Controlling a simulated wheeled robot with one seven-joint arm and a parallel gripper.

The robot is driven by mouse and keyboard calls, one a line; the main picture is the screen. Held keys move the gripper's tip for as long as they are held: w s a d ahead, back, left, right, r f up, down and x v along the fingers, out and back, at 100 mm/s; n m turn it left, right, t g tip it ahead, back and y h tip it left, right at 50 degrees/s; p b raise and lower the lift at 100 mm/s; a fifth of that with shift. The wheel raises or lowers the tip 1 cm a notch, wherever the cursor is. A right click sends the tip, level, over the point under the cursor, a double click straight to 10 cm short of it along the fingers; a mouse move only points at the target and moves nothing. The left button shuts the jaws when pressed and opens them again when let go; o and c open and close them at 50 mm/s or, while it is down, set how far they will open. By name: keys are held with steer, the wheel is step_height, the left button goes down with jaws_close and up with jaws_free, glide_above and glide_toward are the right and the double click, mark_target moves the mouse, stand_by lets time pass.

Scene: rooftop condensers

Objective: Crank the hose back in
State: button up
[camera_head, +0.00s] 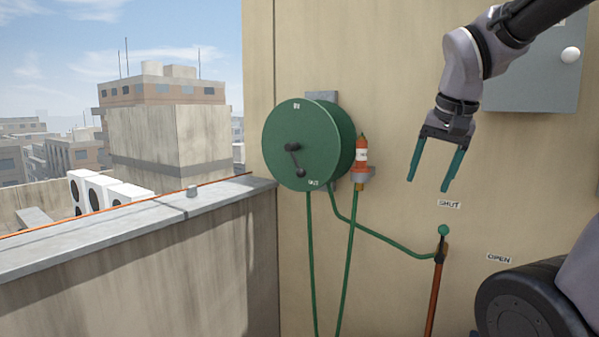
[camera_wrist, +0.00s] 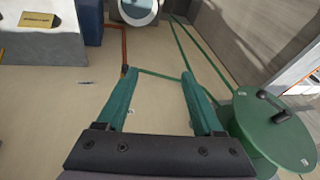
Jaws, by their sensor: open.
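A green hose reel (camera_head: 300,144) is mounted on the beige wall, with a small dark crank (camera_head: 295,160) on its face. Green hose (camera_head: 311,265) hangs down from it. My gripper (camera_head: 432,188) is open and empty, to the right of the reel and apart from it, its teal fingers pointing down. In the wrist view the reel (camera_wrist: 272,130) is at the right, with its crank handle (camera_wrist: 279,114) showing; my open fingers (camera_wrist: 158,95) are left of it. An orange and white nozzle (camera_head: 361,157) sits in a holder beside the reel.
An orange pipe (camera_head: 434,295) with a green-knobbed valve (camera_head: 443,231) stands below my gripper, between labels SHUT (camera_head: 449,204) and OPEN (camera_head: 499,258). A grey wall box (camera_head: 535,65) is at upper right. A concrete parapet (camera_head: 140,230) bounds the left.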

steer(key=w+a+f+m+g+h, duration=0.2)
steer(key=w+f+h, duration=0.35)
steer(key=w, duration=0.25)
steer(key=n+t+h, duration=0.2)
steer(key=t+h, duration=0.1)
steer(key=t, duration=1.1)
glide_toward(299, 174)
steer(key=w, duration=0.1)
steer(key=x, duration=1)
steer(key=shift+w+d, duration=0.25)
steer(key=shift+c, duration=0.3)
jaws_close()
